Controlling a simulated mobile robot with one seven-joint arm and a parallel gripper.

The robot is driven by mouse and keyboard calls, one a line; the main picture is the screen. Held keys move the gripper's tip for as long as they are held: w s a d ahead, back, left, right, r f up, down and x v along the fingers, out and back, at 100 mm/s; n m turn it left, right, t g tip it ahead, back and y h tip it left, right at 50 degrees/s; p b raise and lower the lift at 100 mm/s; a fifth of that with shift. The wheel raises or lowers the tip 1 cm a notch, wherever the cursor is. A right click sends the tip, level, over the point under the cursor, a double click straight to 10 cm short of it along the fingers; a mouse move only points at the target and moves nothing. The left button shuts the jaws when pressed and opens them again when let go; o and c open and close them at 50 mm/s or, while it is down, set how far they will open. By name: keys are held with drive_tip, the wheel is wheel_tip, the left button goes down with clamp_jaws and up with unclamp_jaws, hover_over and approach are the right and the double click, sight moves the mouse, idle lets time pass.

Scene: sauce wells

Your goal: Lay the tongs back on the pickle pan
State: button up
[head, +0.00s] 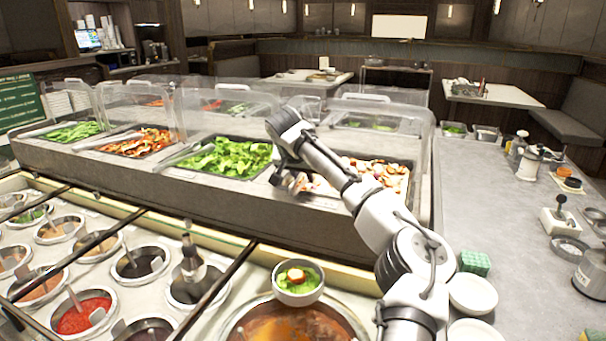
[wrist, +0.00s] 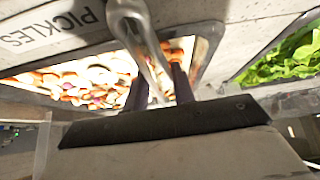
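The metal tongs (wrist: 143,40) show in the wrist view, reaching from the top edge beside the PICKLES label down between my fingers. My gripper (wrist: 160,88) has its two dark fingers on either side of the tongs, close against them, and appears shut on them. The pickle pan (wrist: 205,50) lies under the fingers, filled with pale and reddish sliced pickles (wrist: 85,80). In the head view, my gripper (head: 291,183) is at the left end of the pickle pan (head: 413,172). The tongs cannot be made out there, and I cannot tell whether they touch the pan.
A pan of green leaves (head: 235,157) is left of the pickle pan. A clear guard (head: 390,108) stands over the pans. Sauce wells (head: 83,312) fill the front left. A small bowl (head: 298,297) sits above a soup pot (head: 240,318).

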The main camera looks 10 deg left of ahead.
drive_tip(key=shift+f, duration=0.25)
drive_tip(key=o, duration=0.6)
drive_tip(key=shift+c, duration=0.2)
drive_tip(key=shift+r, duration=0.3)
drive_tip(key=b+v, duration=0.2)
drive_tip(key=v, duration=1)
drive_tip(key=shift+r, duration=0.35)
drive_tip(key=shift+s+f, duration=0.1)
